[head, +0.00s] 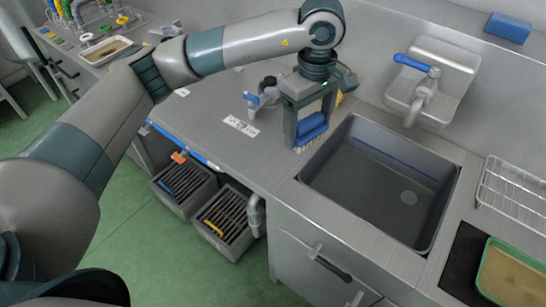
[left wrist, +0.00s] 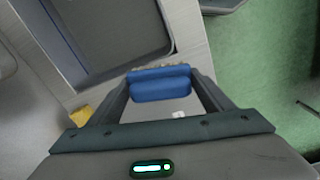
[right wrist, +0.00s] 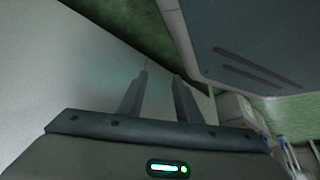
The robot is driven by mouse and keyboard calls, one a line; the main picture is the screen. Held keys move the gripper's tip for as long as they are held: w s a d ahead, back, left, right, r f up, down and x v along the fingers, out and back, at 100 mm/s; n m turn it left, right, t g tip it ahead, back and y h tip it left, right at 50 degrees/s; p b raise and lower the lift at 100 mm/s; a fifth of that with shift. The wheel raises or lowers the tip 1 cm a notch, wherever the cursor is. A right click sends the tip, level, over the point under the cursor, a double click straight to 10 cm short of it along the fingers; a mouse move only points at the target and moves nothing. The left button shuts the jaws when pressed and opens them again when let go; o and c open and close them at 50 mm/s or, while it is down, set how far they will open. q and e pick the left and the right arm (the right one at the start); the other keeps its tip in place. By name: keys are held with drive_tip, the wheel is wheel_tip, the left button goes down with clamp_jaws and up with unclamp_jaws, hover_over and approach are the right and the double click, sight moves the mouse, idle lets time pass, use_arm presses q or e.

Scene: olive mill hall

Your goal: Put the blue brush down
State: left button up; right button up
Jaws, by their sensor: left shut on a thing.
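The blue brush (head: 312,127) has a blue body and pale bristles that point down. My left gripper (head: 311,136) is shut on it, one finger at each end. It is over the strip of steel counter (head: 262,165) just left of the sink (head: 408,228). I cannot tell whether the bristles touch the counter. The left wrist view shows the brush (left wrist: 160,84) between the fingers, with the sink's edge beyond. My right gripper (right wrist: 161,85) shows in the right wrist view with its fingers apart and nothing between them.
A tap with a blue lever (head: 425,85) stands behind the sink. A small clamp-like fitting (head: 262,95) and a white label (head: 241,126) are left of the brush. A wire rack (head: 512,190) and a green tray (head: 510,275) lie at right. Bins (head: 228,222) stand below the counter.

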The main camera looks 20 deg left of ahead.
sight(323, 128)
use_arm(q)
drive_tip(key=d, duration=0.1)
drive_tip(key=n, duration=0.1)
drive_tip(key=w+d+n, duration=0.1)
drive_tip(key=shift+d+r, duration=0.3)
drive_tip(key=shift+d, duration=0.05)
drive_tip(key=shift+d+r+n, duration=0.1)
drive_tip(key=shift+d+n, duration=0.15)
drive_tip(key=shift+n, duration=0.05)
drive_tip(key=shift+w, duration=0.1)
use_arm(e)
drive_tip(key=shift+w+a+r+t, duration=0.2)
drive_tip(key=shift+w+a+r, duration=0.1)
drive_tip(key=shift+w, duration=0.3)
drive_tip(key=shift+w+a+r+t, duration=0.2)
drive_tip(key=shift+w+a+r, duration=0.05)
drive_tip(key=shift+w, duration=0.35)
